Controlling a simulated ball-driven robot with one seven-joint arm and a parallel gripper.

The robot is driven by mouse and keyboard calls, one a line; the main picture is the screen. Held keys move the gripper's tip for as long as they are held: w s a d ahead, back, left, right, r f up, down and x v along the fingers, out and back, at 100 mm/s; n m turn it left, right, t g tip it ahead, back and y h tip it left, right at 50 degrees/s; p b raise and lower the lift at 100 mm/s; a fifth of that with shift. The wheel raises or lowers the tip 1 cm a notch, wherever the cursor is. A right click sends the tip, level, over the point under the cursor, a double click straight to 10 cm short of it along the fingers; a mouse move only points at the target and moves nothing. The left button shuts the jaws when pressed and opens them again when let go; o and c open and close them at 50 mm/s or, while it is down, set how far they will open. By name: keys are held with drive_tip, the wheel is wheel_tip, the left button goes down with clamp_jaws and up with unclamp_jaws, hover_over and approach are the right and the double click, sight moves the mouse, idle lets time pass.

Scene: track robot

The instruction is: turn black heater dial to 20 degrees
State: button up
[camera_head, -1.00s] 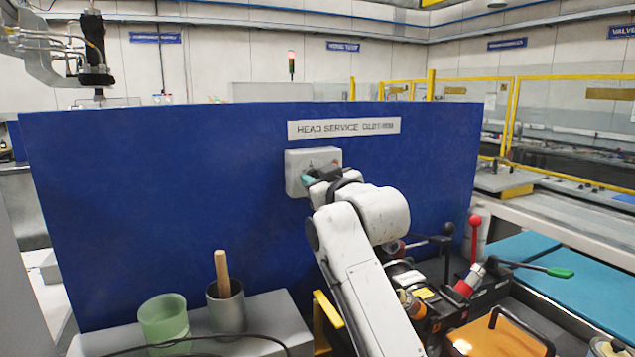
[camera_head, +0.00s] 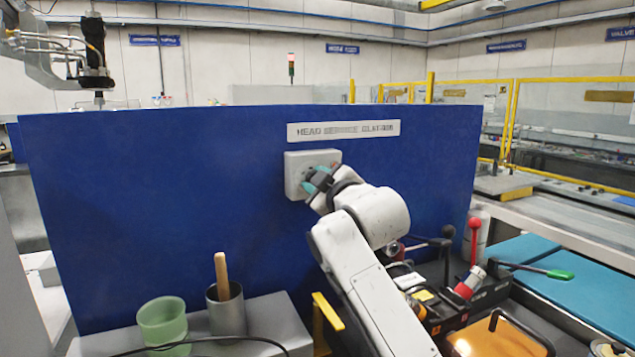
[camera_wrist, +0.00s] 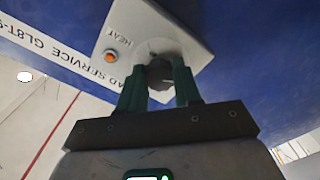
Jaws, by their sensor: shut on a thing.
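The heater box (camera_head: 295,172) is a light grey panel on the blue wall, and in the wrist view its plate (camera_wrist: 182,27) carries the word HEAT and an orange light. The black dial (camera_wrist: 158,72) shows in the wrist view between my two green fingertips. My gripper (camera_wrist: 160,84) is shut on the dial, one finger on each side. In the head view my gripper (camera_head: 318,182) is at the front of the box, and the dial is hidden by it. I cannot read any degree marks.
The blue wall (camera_head: 150,200) stands upright behind the box with a white label above. A green cup (camera_head: 163,322) and a metal cup (camera_head: 226,312) with a wooden handle stand lower left. Levers, including a red-knobbed one (camera_head: 474,240), stand lower right.

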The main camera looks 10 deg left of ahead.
drive_tip(key=shift+f, duration=0.3)
drive_tip(key=o, duration=1)
drive_tip(key=shift+r, duration=0.2)
drive_tip(key=shift+o, duration=0.2)
drive_tip(key=shift+d, duration=0.1)
drive_tip(key=b+v, duration=0.1)
drive_tip(key=v, duration=0.9)
drive_tip(key=shift+s+d+b, duration=0.2)
drive_tip(key=shift+s+b, duration=0.1)
drive_tip(key=shift+b, duration=0.05)
